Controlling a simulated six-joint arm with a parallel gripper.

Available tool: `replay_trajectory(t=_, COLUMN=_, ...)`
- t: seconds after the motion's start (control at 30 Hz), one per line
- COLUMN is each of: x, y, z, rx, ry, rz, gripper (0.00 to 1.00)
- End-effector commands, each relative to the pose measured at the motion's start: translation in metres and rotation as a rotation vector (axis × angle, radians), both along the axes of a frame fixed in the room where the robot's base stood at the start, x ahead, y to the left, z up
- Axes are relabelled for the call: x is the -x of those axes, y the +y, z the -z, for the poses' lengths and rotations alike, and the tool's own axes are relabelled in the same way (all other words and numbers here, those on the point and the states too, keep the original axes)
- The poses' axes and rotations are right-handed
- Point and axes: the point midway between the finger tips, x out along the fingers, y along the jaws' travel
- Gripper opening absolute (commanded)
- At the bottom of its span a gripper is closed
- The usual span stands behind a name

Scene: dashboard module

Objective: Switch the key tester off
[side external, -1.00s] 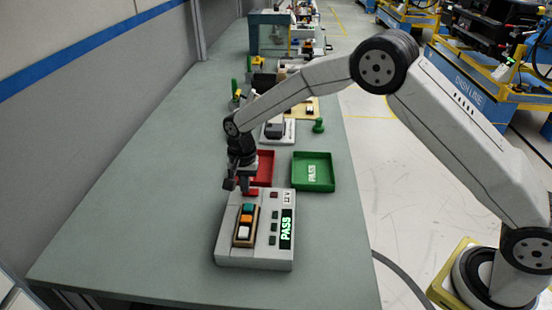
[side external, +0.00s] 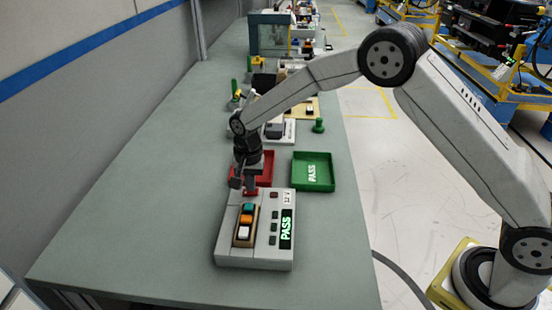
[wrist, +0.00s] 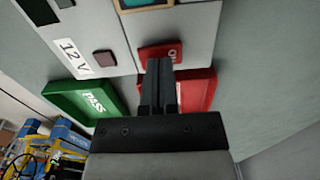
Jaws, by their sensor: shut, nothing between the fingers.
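The key tester (side external: 225,245) is a grey box on the bench with a lit green PASS display (side external: 286,229). A module with teal, orange and white keys (side external: 244,227) sits in its nest. A red switch (side external: 251,191) is at the tester's back left; in the wrist view the red switch (wrist: 173,52) shows a round mark, partly hidden by my fingers. My gripper (side external: 243,186) is shut and empty, pointing down at the switch. In the wrist view my gripper (wrist: 160,65) overlaps the switch's lower edge; I cannot tell whether it touches.
A red tray (side external: 265,167) lies just behind the tester, partly behind my gripper. A green PASS tray (side external: 314,185) is to its right. A small dark red button (side external: 273,195) is right of the switch. The bench left of the tester is clear.

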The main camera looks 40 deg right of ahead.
Motion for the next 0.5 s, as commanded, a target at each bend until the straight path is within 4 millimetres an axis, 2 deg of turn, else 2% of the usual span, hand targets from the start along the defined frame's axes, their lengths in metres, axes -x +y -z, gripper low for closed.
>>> replay_trajectory(t=0.33, x=-0.001, y=0.000, z=-0.003, rx=0.000, ry=-0.001, rz=0.000, gripper=0.00)
replay_trajectory(t=0.5, x=-0.002, y=0.001, z=-0.013, rx=-0.001, ry=-0.004, rz=0.000, gripper=0.00)
